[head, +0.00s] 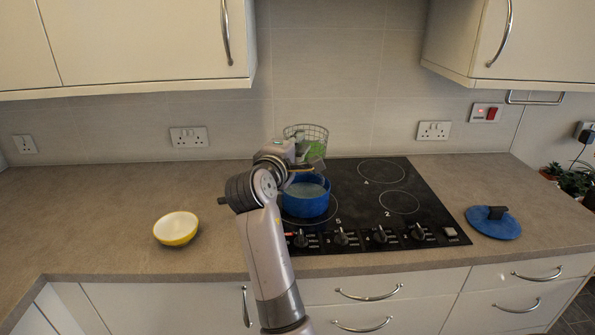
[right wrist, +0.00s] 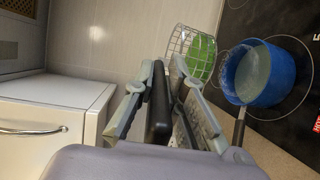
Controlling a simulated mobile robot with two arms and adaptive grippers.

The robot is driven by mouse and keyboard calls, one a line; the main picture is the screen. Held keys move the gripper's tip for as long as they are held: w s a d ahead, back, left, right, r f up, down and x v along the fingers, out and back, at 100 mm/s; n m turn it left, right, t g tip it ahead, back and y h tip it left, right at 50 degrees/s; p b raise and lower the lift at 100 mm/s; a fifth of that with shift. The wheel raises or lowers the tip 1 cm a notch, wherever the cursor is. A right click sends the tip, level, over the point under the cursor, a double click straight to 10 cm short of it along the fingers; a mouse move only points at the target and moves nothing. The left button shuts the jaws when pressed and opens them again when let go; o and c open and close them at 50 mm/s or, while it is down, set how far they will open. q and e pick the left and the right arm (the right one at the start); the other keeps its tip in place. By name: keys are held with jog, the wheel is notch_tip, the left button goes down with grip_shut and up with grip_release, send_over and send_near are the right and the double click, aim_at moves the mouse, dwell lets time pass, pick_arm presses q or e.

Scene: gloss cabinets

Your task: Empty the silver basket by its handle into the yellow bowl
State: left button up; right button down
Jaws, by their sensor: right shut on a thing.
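The silver wire basket (head: 323,131) holds something green and hangs above and behind the blue pot (head: 305,203) in the head view. It shows at the top of the right wrist view (right wrist: 180,42), with the green contents (right wrist: 203,55) inside. My right gripper (head: 303,166) is shut on the basket's black handle (right wrist: 158,105), which lies between its fingers in the right wrist view. The yellow bowl (head: 176,229), white inside, stands upright on the counter to the left, apart from the gripper. Its inside looks empty. My left gripper is out of view.
The blue pot stands on the black hob (head: 400,215) and holds a pale liquid; its handle (right wrist: 239,128) shows in the right wrist view. A blue lid (head: 494,228) lies at the right. Wall cabinets (head: 140,45) hang above. The counter around the bowl is clear.

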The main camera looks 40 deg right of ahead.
notch_tip(320, 180, up, 2)
jog(key=shift+r, duration=0.15)
notch_tip(320, 180, up, 8)
jog(key=p, duration=0.7)
jog(key=shift+f+p, duration=0.25)
jog(key=shift+p, duration=0.1)
jog(key=shift+f, duration=0.1)
dwell(0.9)
